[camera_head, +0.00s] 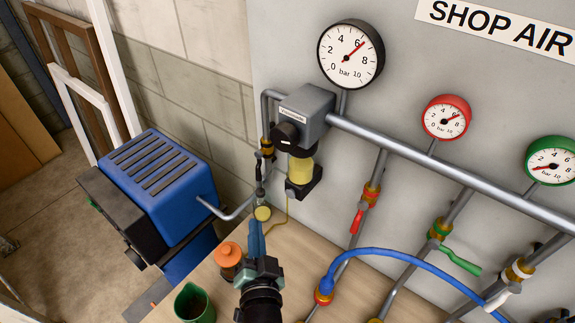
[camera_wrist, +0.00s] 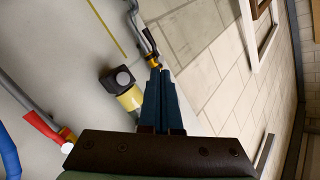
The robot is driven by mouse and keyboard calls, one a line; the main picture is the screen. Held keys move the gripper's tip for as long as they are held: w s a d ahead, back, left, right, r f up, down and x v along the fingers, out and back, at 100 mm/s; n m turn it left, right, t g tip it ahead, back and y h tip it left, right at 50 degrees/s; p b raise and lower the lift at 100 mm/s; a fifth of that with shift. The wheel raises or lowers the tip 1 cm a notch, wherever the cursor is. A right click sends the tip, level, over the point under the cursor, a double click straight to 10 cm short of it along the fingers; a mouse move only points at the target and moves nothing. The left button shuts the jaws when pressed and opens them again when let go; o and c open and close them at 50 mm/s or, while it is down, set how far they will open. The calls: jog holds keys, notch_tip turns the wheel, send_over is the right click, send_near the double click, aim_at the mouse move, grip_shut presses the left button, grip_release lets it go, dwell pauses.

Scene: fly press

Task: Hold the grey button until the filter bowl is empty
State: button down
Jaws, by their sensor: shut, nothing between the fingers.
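The filter bowl (camera_head: 300,170) hangs under the grey filter unit (camera_head: 305,112) on the wall and looks yellow; its exact liquid level is unclear. A black block sits at its lower end, with the round grey button (camera_head: 291,194) on it. In the wrist view the button (camera_wrist: 123,78) faces the camera, and the yellow bowl (camera_wrist: 130,98) is partly hidden behind my gripper. My gripper (camera_head: 254,226), with blue fingers, is shut and empty, below and left of the button in the head view. In the wrist view its fingertips (camera_wrist: 160,72) lie right of the button, apparently apart from it.
A small round yellowish fitting (camera_head: 262,213) is close by my fingertips. A blue machine (camera_head: 160,185) stands left. An orange-lidded jar (camera_head: 229,255) and a green cup (camera_head: 194,303) stand on the wooden bench (camera_head: 350,299). Pipes, valves and a blue hose (camera_head: 400,257) occupy the right.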

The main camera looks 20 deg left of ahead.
jog(key=shift+s+f, duration=0.4)
jog(key=b, duration=0.3)
send_near(285, 192)
jog(key=shift+s+a+x, duration=0.1)
jog(key=shift+a+x, duration=0.1)
jog(key=shift+x, duration=0.7)
jog(key=shift+s+a+x, duration=0.1)
jog(key=shift+a+x, duration=0.05)
jog(key=shift+x, duration=0.7)
jog(key=shift+s+a+x, duration=0.1)
jog(key=shift+a+x, duration=0.1)
jog(key=shift+x, duration=0.7)
jog(key=shift+w+f, duration=0.1)
jog(key=shift+w, duration=0.05)
jog(key=shift+w+d, duration=0.15)
jog(key=shift+w, duration=0.1)
jog(key=shift+w+d+b, duration=0.2)
jog(key=shift+w+b, duration=0.25)
dwell(1.6)
dwell(1.0)
jog(key=shift+s+a, duration=0.35)
jog(key=shift+s, duration=0.5)
